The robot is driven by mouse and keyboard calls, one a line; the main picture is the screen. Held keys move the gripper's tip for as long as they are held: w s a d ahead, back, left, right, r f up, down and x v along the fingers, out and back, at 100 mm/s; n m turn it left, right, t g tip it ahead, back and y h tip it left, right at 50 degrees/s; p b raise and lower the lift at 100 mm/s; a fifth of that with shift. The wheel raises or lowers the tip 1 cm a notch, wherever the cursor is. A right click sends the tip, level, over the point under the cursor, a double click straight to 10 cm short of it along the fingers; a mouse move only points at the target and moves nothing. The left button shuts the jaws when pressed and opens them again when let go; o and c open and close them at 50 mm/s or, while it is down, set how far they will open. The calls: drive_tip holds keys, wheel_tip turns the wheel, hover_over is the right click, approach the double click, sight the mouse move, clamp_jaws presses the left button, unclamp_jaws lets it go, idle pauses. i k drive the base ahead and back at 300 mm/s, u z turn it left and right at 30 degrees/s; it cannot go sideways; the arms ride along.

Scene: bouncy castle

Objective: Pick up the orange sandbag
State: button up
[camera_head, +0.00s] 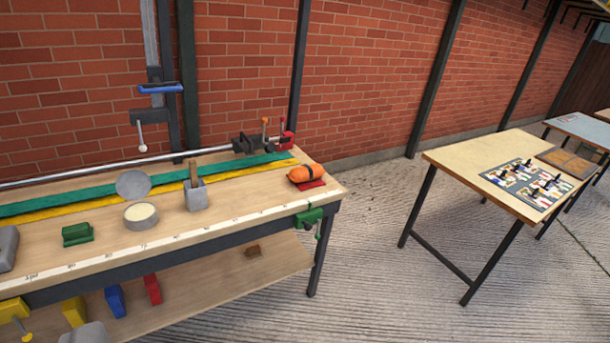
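The orange sandbag (305,173) is a small rounded bag with a dark band. It lies near the right end of a long wooden workbench (250,201), partly over a flat red piece (312,185). My gripper does not show in the camera_head view, so its state and its place relative to the sandbag cannot be seen.
A grey block with a wooden handle (196,193), a round tin (140,215) and a green block (77,234) share the bench. A green clamp (309,220) grips its front edge. Another table (480,161) stands right; the floor between is clear.

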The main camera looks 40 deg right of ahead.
sight(306, 173)
drive_tip(key=z, duration=0.4)
drive_tip(key=i, duration=0.7)
drive_tip(key=z, duration=1.05)
drive_tip(key=i, duration=2.3)
drive_tip(key=u, duration=0.3)
